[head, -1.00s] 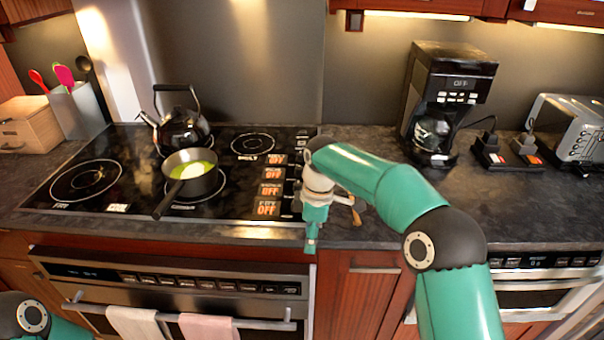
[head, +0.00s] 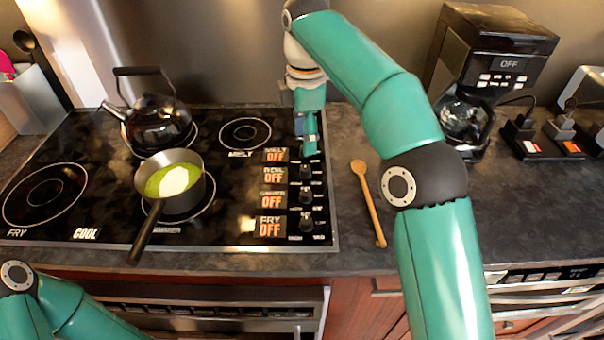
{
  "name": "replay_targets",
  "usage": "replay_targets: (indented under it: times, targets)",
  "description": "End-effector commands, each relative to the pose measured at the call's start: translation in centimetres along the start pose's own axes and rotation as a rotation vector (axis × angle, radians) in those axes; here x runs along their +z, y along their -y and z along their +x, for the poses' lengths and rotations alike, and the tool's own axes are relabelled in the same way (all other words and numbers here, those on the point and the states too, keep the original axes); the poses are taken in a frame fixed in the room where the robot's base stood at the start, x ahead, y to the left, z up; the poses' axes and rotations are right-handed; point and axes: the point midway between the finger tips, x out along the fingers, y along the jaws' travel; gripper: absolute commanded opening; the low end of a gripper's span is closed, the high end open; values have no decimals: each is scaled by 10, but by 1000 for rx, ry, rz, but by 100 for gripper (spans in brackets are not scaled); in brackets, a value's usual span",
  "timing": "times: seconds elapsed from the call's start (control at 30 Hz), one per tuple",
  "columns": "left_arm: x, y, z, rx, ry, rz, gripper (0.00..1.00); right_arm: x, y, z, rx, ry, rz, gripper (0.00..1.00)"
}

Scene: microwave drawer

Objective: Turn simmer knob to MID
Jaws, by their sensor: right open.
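The simmer knob (head: 306,195) is a small black knob in a column of knobs along the right edge of the black cooktop (head: 100,222). The simmer display (head: 272,200) left of it reads OFF. The boil knob (head: 306,169) sits behind it and the fry knob (head: 306,222) in front. My right gripper (head: 308,142) is open, fingers pointing down, over the back end of the knob column, behind the simmer knob and apart from it. It hides the melt knob. Of my left arm only links show at the lower left; its gripper is out of view.
A pan (head: 172,185) with green soup stands on the simmer burner, its handle pointing forward. A black kettle (head: 155,122) stands behind it. A wooden spoon (head: 369,200) lies on the counter right of the knobs. A coffee maker (head: 490,60) stands at the back right.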

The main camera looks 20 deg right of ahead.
Motion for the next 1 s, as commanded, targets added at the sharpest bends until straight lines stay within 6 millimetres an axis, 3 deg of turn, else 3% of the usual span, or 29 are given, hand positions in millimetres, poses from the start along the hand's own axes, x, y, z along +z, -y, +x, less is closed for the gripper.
replay_targets:
  times: [0.27, 0.7, 1.0]
  targets:
    - [0, 6, 15, 0, 1, 0, 40, 5, 3, 30, -5, 2, 5, 55]
    - [0, 12, 33, 0, 1, 0, 40, 6, 3, 121, -7, 1, 8, 55]
    - [0, 12, 34, 0, 0, 0, 40, 6, 2, 161, -4, 0, 9, 55]
